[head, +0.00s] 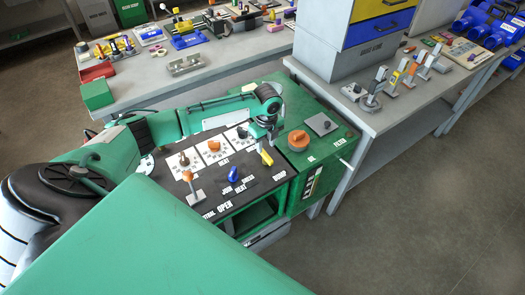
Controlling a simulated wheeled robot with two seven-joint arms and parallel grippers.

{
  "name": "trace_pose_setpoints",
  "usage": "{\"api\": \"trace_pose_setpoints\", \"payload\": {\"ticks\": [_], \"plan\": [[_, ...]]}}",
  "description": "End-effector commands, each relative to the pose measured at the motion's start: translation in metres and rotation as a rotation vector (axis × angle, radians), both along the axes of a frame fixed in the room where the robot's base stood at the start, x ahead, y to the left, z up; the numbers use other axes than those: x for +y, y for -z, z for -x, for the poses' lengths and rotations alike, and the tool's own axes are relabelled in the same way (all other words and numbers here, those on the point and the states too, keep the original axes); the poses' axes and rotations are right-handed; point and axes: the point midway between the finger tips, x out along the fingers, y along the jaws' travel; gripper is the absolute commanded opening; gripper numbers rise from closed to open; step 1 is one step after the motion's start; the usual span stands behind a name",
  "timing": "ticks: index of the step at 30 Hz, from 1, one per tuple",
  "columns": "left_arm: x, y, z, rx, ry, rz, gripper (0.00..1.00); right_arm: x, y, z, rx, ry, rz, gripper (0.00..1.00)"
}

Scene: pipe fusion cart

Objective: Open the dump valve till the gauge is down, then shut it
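The cart's dark control panel (258,187) carries white dial plates, levers and knobs. The yellow-handled lever (266,157) stands at its right side, above the DUMP label (279,177). My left gripper (265,143) points down just above and behind this lever; I cannot tell whether it touches it or how far its fingers are apart. The white dial plates (214,150) lie along the back of the panel; their readings are too small to make out. My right gripper is not in view.
An orange-handled lever (194,194) and a blue knob (233,174) stand nearby on the panel. An orange round cap (298,139) and a grey plate (321,124) are on the green cart top at right. Benches with tools stand behind and right; the floor at right is clear.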

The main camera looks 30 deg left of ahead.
Motion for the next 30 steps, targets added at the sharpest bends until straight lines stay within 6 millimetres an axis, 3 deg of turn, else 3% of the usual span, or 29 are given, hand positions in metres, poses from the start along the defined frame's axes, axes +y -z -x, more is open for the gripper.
{"api": "trace_pose_setpoints", "payload": {"ticks": [6,12,18,30], "plan": [[0.000,-0.049,-0.001,-0.005,0.001,0.000,0.38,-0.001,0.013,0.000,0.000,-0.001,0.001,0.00],[0.001,-0.079,0.000,-0.003,0.000,0.000,0.38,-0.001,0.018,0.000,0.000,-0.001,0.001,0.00],[0.000,-0.089,0.001,-0.002,0.001,0.001,0.38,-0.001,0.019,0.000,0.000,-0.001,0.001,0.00],[0.001,-0.089,0.001,-0.001,0.000,0.000,0.38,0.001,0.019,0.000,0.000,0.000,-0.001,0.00]]}}
